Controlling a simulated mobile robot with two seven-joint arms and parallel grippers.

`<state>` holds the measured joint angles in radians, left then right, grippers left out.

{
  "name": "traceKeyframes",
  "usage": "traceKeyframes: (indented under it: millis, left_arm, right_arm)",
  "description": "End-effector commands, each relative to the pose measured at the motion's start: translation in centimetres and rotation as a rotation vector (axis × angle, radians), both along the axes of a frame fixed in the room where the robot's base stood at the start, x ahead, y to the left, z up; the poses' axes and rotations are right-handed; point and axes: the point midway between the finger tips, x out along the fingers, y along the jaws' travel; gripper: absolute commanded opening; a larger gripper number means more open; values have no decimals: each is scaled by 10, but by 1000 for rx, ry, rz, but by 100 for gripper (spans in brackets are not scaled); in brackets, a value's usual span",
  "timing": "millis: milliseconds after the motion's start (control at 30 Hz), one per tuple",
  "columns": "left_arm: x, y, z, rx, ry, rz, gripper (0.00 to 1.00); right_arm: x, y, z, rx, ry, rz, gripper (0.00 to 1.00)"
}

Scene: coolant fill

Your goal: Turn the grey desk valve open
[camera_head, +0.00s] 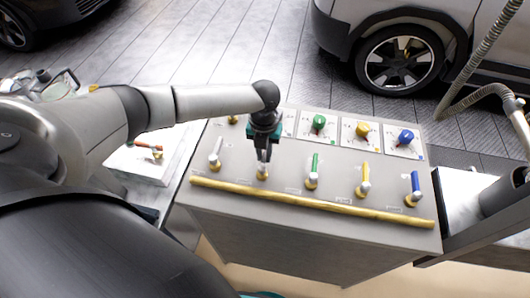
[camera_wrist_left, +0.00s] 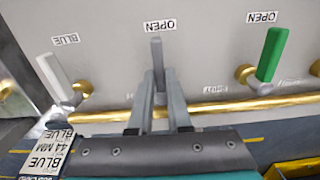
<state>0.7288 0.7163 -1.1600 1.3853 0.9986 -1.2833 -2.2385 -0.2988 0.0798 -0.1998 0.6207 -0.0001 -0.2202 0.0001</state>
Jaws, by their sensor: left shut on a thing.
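The grey desk valve shows in the left wrist view as an upright grey handle (camera_wrist_left: 156,52). Its tip points at an OPEN label (camera_wrist_left: 160,25), which reads upside down. My left gripper (camera_wrist_left: 160,88) is shut on the handle, with one finger on each side of it. In the head view my left gripper (camera_head: 263,160) reaches down to the desk top between the white valve (camera_head: 215,152) and the green valve (camera_head: 313,168). It hides most of the grey valve there; the brass base (camera_head: 262,175) shows below the fingers. My right gripper is not in view.
A yellow valve (camera_head: 364,177) and a blue valve (camera_head: 415,186) stand farther right on the desk. Behind them are green (camera_head: 319,122), yellow (camera_head: 362,129) and blue (camera_head: 405,136) knobs on white plates. A yellow rail (camera_head: 310,203) runs along the front edge.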

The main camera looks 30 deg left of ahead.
Motion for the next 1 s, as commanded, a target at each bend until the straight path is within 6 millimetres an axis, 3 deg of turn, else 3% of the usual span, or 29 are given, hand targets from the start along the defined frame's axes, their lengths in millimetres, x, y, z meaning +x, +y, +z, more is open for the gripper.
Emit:
traceKeyframes:
  millis: [133,167,400,767,1000]
  left_arm:
    - [0,-1,0,-2,-2,-5,0]
    - [0,-1,0,-2,-2,-5,18]
    - [0,-1,0,-1,0,-2,46]
    - [1,0,6,-1,-1,-1,46]
    - [2,0,46,-1,-6,-2,46]
  right_arm:
    - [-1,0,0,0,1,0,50]
    - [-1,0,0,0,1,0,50]
    - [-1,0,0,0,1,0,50]
    - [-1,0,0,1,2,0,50]
    - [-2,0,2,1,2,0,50]
